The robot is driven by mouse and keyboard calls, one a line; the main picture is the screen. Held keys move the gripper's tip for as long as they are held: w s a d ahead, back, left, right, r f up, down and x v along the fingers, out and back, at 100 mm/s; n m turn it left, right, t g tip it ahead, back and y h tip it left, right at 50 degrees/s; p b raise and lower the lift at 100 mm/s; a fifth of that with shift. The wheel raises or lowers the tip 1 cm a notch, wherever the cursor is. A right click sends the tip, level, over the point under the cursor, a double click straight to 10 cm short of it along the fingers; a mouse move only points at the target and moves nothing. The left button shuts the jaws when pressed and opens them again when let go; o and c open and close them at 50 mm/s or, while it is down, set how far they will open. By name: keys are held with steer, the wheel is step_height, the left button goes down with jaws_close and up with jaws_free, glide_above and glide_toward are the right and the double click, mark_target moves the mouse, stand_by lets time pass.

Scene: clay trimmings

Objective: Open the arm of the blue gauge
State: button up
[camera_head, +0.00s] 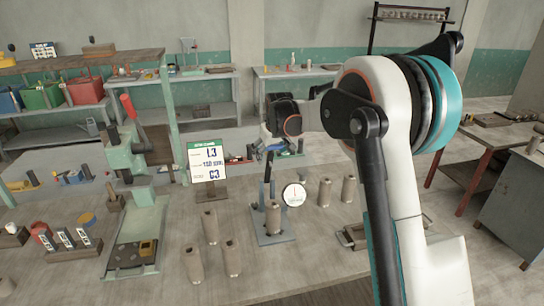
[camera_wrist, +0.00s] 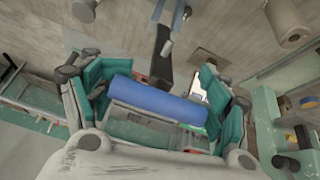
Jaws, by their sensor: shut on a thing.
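The blue gauge stands on the bench in the head view, with a blue-grey base (camera_head: 272,236), a round white dial (camera_head: 293,194) and a dark upright arm (camera_head: 268,168). A clay-coloured cylinder (camera_head: 273,217) stands in it. My gripper (camera_head: 272,146) is at the top of that arm, its fingers small and partly hidden. In the wrist view the teal fingers of my gripper (camera_wrist: 155,100) are shut on a blue cylindrical handle (camera_wrist: 155,103). The dark arm (camera_wrist: 155,62) runs from behind the handle towards the gauge.
Several clay-coloured cylinders (camera_head: 231,258) stand around the gauge. A sign (camera_head: 206,161) stands behind it to the left. A green press (camera_head: 128,160) with a red lever is farther left. A small metal fixture (camera_head: 352,236) lies to the right. Bare bench shows in front.

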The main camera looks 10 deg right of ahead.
steer(key=shift+w+d+r, duration=0.15)
steer(key=shift+w+r, duration=0.1)
steer(key=shift+w, duration=0.25)
steer(key=o, duration=1.5)
steer(key=shift+d, duration=0.15)
steer(key=shift+o, duration=0.2)
steer(key=v, duration=1.2)
